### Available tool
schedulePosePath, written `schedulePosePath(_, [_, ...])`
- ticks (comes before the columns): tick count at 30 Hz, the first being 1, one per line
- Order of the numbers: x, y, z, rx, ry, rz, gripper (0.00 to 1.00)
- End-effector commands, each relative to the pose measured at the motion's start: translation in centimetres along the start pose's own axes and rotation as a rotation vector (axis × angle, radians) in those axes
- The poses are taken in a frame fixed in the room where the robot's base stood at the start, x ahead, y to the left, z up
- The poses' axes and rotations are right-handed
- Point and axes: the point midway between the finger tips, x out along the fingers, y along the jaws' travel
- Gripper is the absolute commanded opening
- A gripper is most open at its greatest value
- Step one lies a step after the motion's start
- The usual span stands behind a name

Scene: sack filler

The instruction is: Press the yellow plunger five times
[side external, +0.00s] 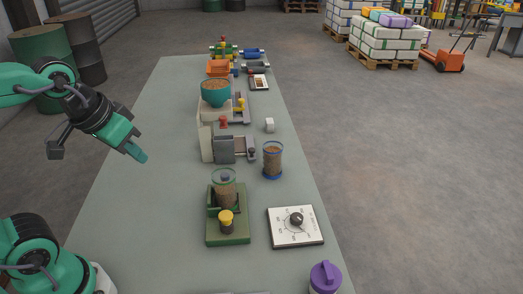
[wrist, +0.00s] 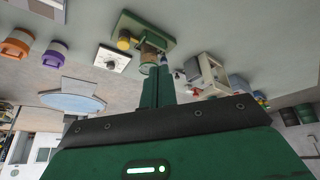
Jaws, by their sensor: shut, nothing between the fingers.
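The yellow plunger (side external: 226,217) stands upright at the front of a green base (side external: 228,239) on the table. A clear jar of brown grain (side external: 225,190) sits on the same base, just behind the plunger. My gripper (side external: 138,153) is shut and empty, in the air to the left of the base and clear of the plunger. In the wrist view the plunger (wrist: 124,40) shows beyond the shut fingers (wrist: 158,92), on the green base (wrist: 143,27). The fingers hide part of the jar there.
A dial panel (side external: 295,226) lies right of the base, and a purple-lidded container (side external: 325,278) stands at the near edge. The table's left side is clear.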

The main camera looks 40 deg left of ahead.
Motion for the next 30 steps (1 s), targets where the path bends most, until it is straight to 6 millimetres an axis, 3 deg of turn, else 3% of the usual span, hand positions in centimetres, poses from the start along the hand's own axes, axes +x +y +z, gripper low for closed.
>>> schedulePosePath(14, [1.6, 3.3, -3.9, -0.254, -0.167, -0.008, 0.00])
schedulePosePath(30, [5.3, 8.3, -7.5, -0.553, -0.344, -0.112, 0.00])
